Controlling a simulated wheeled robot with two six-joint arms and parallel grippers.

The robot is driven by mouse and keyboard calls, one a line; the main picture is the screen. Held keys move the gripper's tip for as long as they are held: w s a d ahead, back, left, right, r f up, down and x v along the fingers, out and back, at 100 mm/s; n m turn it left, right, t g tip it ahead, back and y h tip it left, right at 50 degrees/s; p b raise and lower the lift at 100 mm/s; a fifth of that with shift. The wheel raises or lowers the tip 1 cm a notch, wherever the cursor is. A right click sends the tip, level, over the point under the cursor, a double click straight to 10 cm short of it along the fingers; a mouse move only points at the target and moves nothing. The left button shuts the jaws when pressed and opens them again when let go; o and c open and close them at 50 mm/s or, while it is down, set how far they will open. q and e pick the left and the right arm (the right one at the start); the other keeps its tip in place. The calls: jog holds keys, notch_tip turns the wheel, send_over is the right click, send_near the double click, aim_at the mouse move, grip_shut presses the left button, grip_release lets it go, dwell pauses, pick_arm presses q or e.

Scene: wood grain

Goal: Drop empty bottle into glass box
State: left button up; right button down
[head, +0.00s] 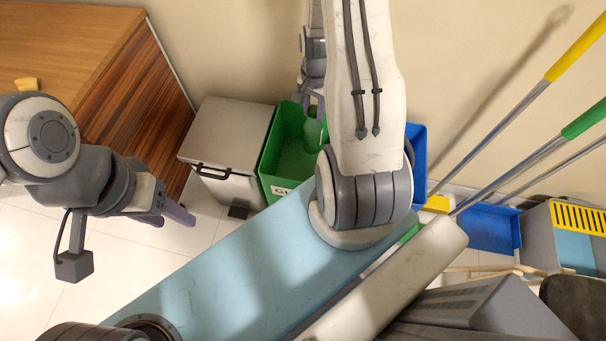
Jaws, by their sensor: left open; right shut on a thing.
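The glass box is a green open-topped bin (268,160) with a partly hidden white label starting "GL" on its front. A green bottle (312,132) hangs upright over or inside the right part of this bin. My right gripper (312,100) comes down from the top of the head view and is shut on the bottle's upper end. I cannot tell whether the bottle touches the bin floor. My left gripper (178,213) is open and empty, pointing right, in front of the grey-white bin at the left.
A grey-white lidded bin (228,130) stands left of the green bin, beside a wooden cabinet (150,85). A blue bin (419,150) is partly hidden by my arm. Mop handles (520,100) lean at the right. Tiled floor is clear at lower left.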

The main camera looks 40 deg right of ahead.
notch_tip(320, 180, down, 2)
jog(key=shift+f+b, duration=0.25)
jog(key=shift+b, duration=0.5)
pick_arm(q)
notch_tip(320, 180, down, 2)
jog(key=shift+f, duration=0.2)
pick_arm(e)
jog(key=shift+c, duration=2.1)
grip_release()
jog(key=shift+r, duration=0.1)
notch_tip(320, 180, up, 10)
jog(key=shift+r+p, duration=0.2)
jog(key=shift+p, duration=1)
pick_arm(q)
notch_tip(320, 180, up, 2)
jog(key=shift+r, duration=0.15)
pick_arm(e)
jog(key=shift+a, duration=0.1)
